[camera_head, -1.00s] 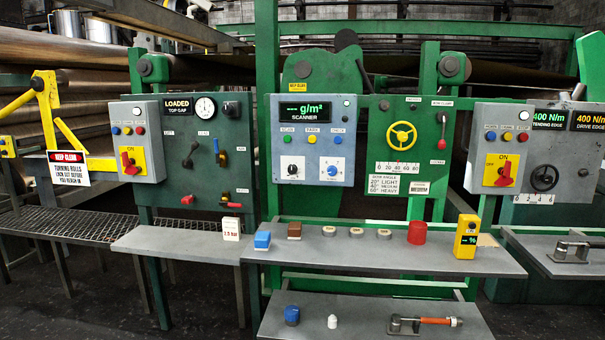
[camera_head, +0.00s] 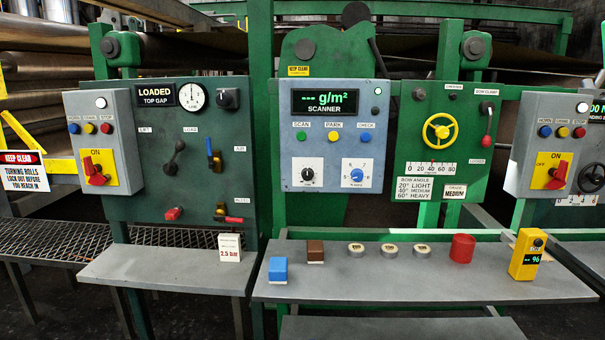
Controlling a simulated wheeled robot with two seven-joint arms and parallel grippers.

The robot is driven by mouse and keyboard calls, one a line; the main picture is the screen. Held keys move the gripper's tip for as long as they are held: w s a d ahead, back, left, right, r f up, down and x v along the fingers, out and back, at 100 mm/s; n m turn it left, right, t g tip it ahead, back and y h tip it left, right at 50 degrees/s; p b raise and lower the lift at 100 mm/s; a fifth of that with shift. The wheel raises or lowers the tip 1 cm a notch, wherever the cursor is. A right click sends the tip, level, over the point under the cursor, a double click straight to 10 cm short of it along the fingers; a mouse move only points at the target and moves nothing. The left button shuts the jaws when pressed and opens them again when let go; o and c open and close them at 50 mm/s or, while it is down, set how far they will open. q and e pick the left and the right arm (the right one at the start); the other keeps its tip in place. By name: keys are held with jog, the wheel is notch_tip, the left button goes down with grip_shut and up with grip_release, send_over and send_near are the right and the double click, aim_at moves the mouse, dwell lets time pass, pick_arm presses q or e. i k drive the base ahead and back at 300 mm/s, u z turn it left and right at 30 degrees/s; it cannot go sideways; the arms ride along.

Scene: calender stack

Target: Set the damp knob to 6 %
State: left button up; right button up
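The grey scanner panel (camera_head: 334,153) stands upright in the middle, on the green frame. Its display (camera_head: 325,102) reads "--- g/m²" and "SCANNER". On its lower right a blue knob (camera_head: 356,174) sits on a white dial plate with small numbers around it. On its lower left a black knob (camera_head: 308,174) sits on another white plate. The captions under both knobs are too small to read, so I cannot tell for certain which is the damp knob, nor its exact setting. Neither of my grippers is in view.
A grey shelf (camera_head: 400,284) below holds a blue block (camera_head: 278,270), a brown block (camera_head: 315,251), several round discs, a red cylinder (camera_head: 462,247) and a yellow meter (camera_head: 526,254). The space before the panel is clear.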

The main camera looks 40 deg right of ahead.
aim_at(357, 175)
jog(key=z, duration=0.2)
jog(key=i, duration=0.95)
jog(key=z, duration=0.6)
